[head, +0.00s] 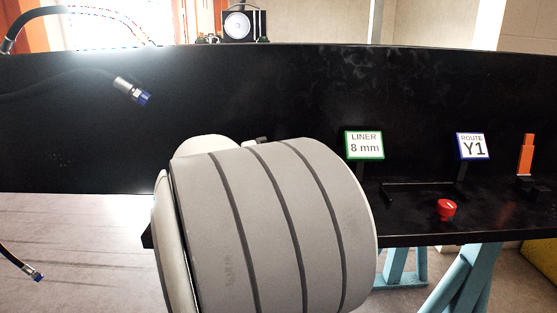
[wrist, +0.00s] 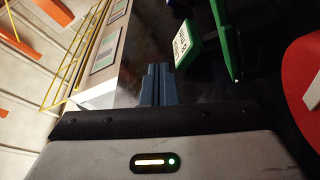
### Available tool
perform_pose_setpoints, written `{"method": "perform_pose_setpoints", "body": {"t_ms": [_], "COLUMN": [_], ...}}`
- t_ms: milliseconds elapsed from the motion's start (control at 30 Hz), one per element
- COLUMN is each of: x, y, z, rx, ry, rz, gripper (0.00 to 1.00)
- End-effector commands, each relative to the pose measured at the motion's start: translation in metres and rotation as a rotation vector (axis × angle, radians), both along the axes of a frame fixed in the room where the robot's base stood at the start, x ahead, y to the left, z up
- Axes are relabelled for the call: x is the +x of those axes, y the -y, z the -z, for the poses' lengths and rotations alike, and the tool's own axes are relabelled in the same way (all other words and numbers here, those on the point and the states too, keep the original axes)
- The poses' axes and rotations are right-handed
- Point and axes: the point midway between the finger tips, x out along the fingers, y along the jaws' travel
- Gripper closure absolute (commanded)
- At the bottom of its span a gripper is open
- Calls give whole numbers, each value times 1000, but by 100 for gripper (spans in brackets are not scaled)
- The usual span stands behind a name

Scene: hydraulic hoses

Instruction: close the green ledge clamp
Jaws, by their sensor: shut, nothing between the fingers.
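A long green piece (wrist: 226,40), which looks like the green ledge clamp's arm, stands at the upper right of the wrist view. Its base and the clamp's full shape cannot be made out. In the head view my arm covers the middle of the ledge, and the green clamp does not show. My gripper (wrist: 158,84) shows its dark blue fingers together, with nothing between them. The fingertips are to the left of the green piece in the wrist view, apart from it in the picture.
A green-framed "LINER 8 mm" sign (head: 364,145) stands on the black ledge (head: 410,225); it also shows in the wrist view (wrist: 187,45). A "ROUTE Y1" sign (head: 473,147), a red knob (head: 446,209) and an orange post (head: 526,155) stand right. A blue-tipped hose (head: 133,91) hangs left.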

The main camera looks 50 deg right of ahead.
Motion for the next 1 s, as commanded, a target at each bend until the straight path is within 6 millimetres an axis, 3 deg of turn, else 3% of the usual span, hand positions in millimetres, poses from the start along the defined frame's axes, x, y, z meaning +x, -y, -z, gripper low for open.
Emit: {"method": "perform_pose_setpoints", "body": {"t_ms": [267, 700, 1000], "x": [0, 0, -1], "y": [0, 0, 0], "z": [-12, -89, -100], "rx": [-2, -2, 0], "ry": [3, 3, 0], "rz": [0, 0, 1], "gripper": [100, 100, 100]}}
